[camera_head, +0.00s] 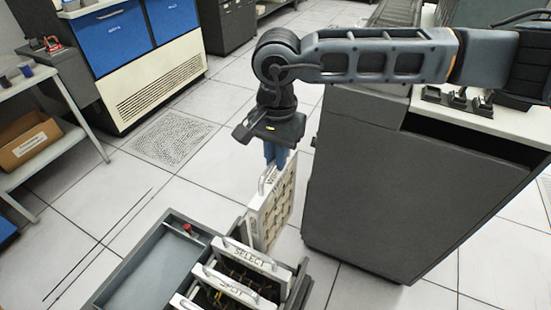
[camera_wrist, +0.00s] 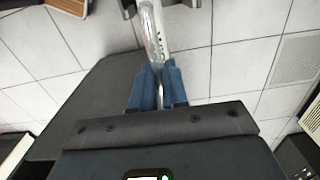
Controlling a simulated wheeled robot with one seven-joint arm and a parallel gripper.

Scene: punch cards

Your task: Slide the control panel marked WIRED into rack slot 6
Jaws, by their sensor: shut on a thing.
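The control panel marked WIRED (camera_head: 272,210) is a pale upright panel with a metal handle on top and rows of dark marks on its face. It hangs beyond the far end of the rack (camera_head: 130,262), a dark grey open box on a cart at the bottom. My gripper (camera_head: 273,160) is above the panel, its blue fingers shut on the handle. In the wrist view the fingers (camera_wrist: 158,90) close around the handle, and the panel's edge (camera_wrist: 178,27) shows beyond. I cannot see slot numbers or whether the panel touches the rack.
A panel marked SELECT (camera_head: 245,254) and another labelled panel (camera_head: 229,289) stand in the rack near its right side. A large grey cabinet (camera_head: 390,190) stands close on the right. A shelf with a cardboard box (camera_head: 28,140) is at left. Tiled floor is open between.

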